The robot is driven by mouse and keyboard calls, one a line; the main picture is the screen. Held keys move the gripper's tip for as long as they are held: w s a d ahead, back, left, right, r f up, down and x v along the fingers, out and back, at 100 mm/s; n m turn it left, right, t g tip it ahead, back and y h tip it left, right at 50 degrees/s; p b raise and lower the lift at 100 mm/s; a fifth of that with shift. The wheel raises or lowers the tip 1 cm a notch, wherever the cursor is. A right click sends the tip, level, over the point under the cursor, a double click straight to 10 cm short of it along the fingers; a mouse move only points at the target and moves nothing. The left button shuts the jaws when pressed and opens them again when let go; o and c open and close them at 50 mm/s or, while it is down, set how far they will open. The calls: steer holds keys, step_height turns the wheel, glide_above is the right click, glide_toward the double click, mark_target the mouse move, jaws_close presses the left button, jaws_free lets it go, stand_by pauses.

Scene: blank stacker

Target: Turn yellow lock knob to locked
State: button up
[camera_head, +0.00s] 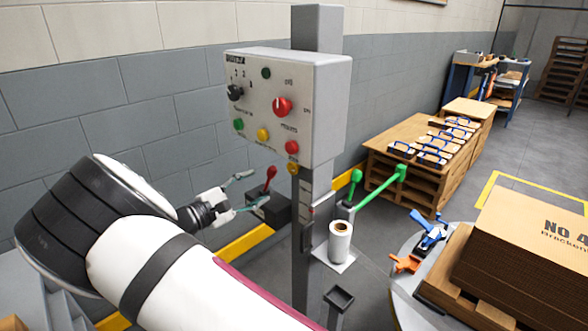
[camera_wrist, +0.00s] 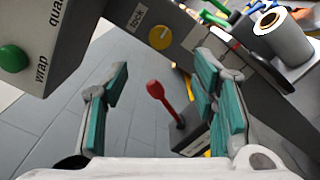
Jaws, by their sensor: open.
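The yellow lock knob (camera_wrist: 160,38) is on the grey post just below the control box, with a "lock" label beside it in the wrist view. In the head view the knob (camera_head: 292,168) is a small yellow-orange disc under the box's lower edge. Its exact turn angle is too small to tell. My gripper (camera_head: 245,192) is open and empty, below and left of the knob. In the wrist view the teal-padded fingers (camera_wrist: 160,85) stand wide apart, with the knob beyond them near the top of the picture, not touched.
A grey control box (camera_head: 322,95) carries coloured buttons and a red knob (camera_head: 282,105). A red-handled lever (camera_head: 271,172) stands behind my gripper and shows between the fingers. A green lever (camera_head: 380,187) and a white roll (camera_head: 340,240) are to the right.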

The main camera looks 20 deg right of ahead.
mark_target(291, 169)
steer(key=x, duration=1.3)
steer(key=shift+d+b, duration=0.1)
steer(key=shift+b, duration=0.3)
steer(key=c, duration=1.2)
